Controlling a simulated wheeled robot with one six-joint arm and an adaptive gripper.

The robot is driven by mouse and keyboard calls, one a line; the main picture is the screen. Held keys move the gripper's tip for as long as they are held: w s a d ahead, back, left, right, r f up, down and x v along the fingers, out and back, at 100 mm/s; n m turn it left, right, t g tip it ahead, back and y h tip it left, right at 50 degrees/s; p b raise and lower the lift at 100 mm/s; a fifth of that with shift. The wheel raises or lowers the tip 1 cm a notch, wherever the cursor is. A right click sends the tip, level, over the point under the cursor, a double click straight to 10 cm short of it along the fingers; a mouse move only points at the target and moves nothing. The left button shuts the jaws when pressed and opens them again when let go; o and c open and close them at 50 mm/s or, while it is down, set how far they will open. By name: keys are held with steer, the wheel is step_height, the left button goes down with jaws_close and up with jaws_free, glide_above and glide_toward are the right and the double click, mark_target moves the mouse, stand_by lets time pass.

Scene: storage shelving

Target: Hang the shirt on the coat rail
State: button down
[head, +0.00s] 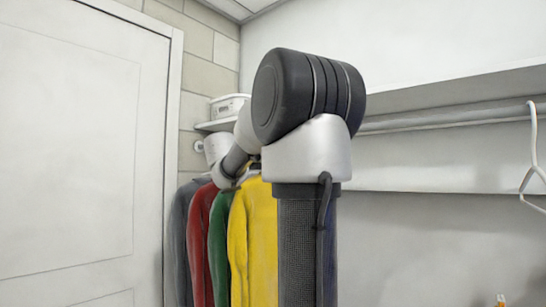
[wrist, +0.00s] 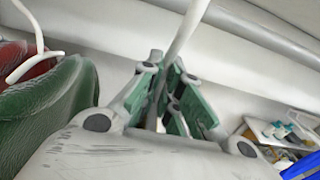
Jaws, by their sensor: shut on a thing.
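In the wrist view my gripper (wrist: 162,108) is shut around a white hanger stem (wrist: 187,38), which rises out of the top of the picture. A sliver of yellow shows low between the fingers. In the head view a yellow shirt (head: 255,235) hangs at the right end of a row of shirts, beside my arm. My gripper is hidden behind the arm there. The coat rail (head: 430,119) runs along the back wall and also crosses the top right of the wrist view (wrist: 265,30). The hanger's hook end is out of view, so I cannot tell whether it touches the rail.
A green shirt (head: 219,245), a red shirt (head: 200,240) and a grey shirt (head: 181,240) hang close together on the left. An empty white hanger (head: 533,165) is at the far right. The rail between is bare. A door (head: 70,150) is at left.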

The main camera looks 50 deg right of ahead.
steer(key=shift+w+d, duration=0.15)
steer(key=shift+d, duration=1.9)
steer(key=shift+w+d, duration=0.15)
steer(key=shift+d, duration=1.9)
steer(key=shift+d+f, duration=0.1)
steer(key=shift+d, duration=0.2)
steer(key=shift+a+f, duration=0.1)
steer(key=shift+f, duration=0.85)
